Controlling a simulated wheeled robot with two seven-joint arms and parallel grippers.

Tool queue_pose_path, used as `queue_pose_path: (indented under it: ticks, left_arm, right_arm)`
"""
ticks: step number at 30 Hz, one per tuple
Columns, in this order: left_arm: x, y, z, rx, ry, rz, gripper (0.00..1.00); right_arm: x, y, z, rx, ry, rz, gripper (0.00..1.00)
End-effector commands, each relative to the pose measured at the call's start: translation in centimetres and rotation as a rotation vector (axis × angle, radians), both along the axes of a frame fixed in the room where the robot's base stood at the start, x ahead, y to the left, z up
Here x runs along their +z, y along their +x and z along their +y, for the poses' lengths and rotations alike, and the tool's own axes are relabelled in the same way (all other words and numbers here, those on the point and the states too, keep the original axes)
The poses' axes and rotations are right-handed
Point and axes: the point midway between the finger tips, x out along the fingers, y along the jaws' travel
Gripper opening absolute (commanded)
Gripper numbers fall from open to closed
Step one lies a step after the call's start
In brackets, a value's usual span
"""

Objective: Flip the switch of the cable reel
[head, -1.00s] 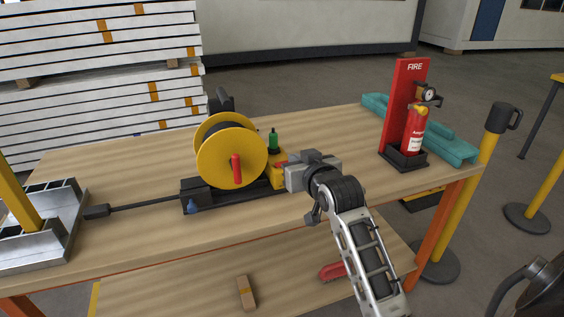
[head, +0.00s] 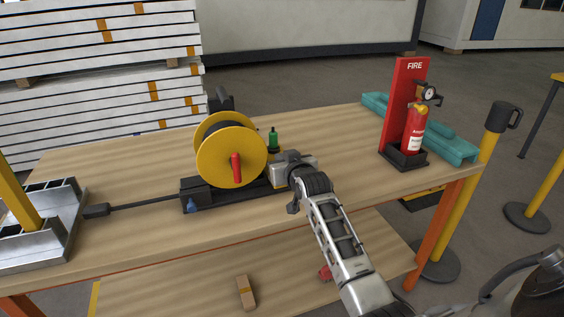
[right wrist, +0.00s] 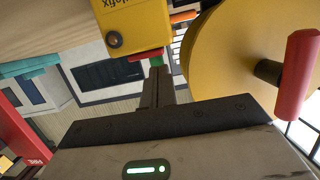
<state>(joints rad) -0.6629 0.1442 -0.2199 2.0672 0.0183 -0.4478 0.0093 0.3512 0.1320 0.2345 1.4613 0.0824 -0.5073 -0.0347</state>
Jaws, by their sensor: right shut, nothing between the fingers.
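The cable reel has a yellow drum (head: 230,160) with a red crank handle (head: 236,168) and stands on a black base on the table. My right gripper (head: 275,171) is at the reel's right side, its fingers shut and empty. It hides most of the yellow box there in the head view. In the right wrist view the yellow box (right wrist: 130,25) is close ahead. A red switch-like part (right wrist: 150,54) shows at its edge, right by my fingertips (right wrist: 157,75). I cannot tell whether they touch. The left gripper is out of view.
A green bottle-like part (head: 273,138) stands behind my gripper. A red fire extinguisher (head: 416,128) is on its stand at the right of the wooden table (head: 335,140). The table between gripper and extinguisher is clear.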

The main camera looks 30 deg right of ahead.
Motion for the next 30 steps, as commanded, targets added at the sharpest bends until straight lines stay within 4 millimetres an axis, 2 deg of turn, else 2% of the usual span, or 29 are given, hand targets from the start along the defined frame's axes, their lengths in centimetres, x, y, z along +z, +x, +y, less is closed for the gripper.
queue_pose_path:
  ticks: [12,16,22,26,30]
  left_arm:
    - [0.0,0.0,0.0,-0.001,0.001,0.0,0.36]
    - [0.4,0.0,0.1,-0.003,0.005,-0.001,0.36]
    - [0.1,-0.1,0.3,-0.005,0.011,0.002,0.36]
    - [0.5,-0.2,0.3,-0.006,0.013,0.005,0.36]
    - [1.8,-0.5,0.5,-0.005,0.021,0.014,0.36]
  right_arm:
    - [-0.6,0.0,0.0,-0.001,-0.001,0.001,0.0]
    - [-1.2,0.0,0.2,0.0,-0.075,0.021,0.0]
    - [-1.3,0.0,0.1,-0.001,-0.073,0.02,0.0]
    - [-0.6,0.0,0.2,-0.001,-0.073,0.02,0.0]
    - [1.4,0.1,0.6,0.001,-0.073,0.018,0.0]
